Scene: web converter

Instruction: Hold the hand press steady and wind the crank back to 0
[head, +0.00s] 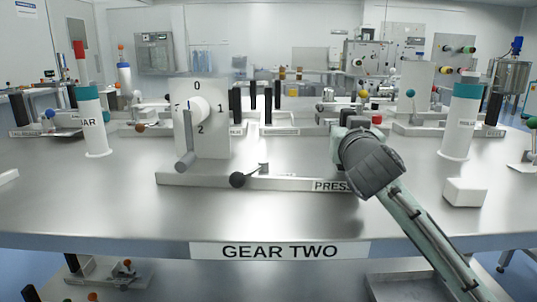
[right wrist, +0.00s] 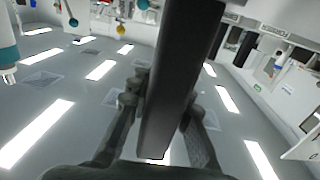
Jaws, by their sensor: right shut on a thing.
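The hand press stands on a long metal base (head: 290,184) with a PRESS label at its right end. At its left end is a white dial plate (head: 217,140); 0 at the top, 1 at the right and 2 below show, and the left numeral is partly covered. The crank (head: 186,160) hangs down from the white hub, its grey grip low and left of the 2. My right gripper (head: 352,122) is above the base's right end, shut on a dark upright bar (right wrist: 180,75) of the hand press; the contact is mostly hidden in the head view. My left gripper is not in view.
A black ball knob (head: 237,180) on a short lever sits at the base's front. White cylinders with teal bands stand left (head: 92,125) and right (head: 461,120). A white block (head: 465,192) lies at right. The table front (head: 130,215) is clear.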

